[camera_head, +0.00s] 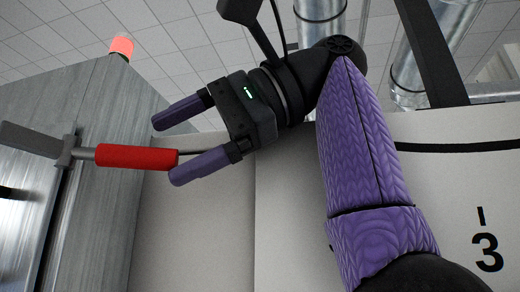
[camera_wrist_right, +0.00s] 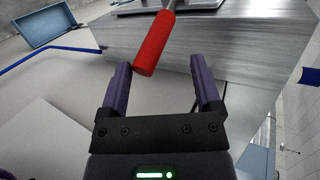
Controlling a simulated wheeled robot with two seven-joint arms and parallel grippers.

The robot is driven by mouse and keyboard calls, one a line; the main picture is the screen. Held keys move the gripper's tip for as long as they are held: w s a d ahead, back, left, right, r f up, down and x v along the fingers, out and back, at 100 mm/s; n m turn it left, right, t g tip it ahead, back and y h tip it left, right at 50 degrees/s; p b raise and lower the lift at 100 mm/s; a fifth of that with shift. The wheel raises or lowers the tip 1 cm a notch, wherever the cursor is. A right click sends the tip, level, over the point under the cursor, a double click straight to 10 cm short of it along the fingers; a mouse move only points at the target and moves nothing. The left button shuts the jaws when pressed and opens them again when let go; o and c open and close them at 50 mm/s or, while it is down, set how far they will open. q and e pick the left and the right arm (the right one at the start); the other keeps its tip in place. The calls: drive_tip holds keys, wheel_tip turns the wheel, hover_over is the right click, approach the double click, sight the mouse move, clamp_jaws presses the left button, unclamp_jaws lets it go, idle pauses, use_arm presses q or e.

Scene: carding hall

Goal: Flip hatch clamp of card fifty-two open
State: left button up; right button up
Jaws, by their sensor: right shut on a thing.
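The hatch clamp has a red grip (camera_head: 137,156) on a metal lever. The lever runs from a grey pivot block (camera_head: 68,151) at the edge of the metal cabinet. In the right wrist view the red grip (camera_wrist_right: 154,45) reaches between the fingers, close to the left one; a gap shows to the right finger. The gripper (camera_wrist_right: 163,78) hides none of the grip's end there. My left gripper is not in view.
The brushed metal cabinet (camera_head: 110,110) fills the left, with an orange-red lamp (camera_head: 121,46) on its top. A pale panel marked 3 (camera_head: 450,215) lies at the right. Shiny pipes (camera_head: 320,20) rise behind my arm. A blue tray (camera_wrist_right: 48,25) shows in the wrist view.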

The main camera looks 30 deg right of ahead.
drive_tip(key=s+d+b, duration=0.1)
drive_tip(key=s+d, duration=0.4)
drive_tip(key=shift+s+d, duration=0.15)
drive_tip(key=shift+d, duration=0.25)
idle(0.6)
drive_tip(key=shift+r, duration=0.1)
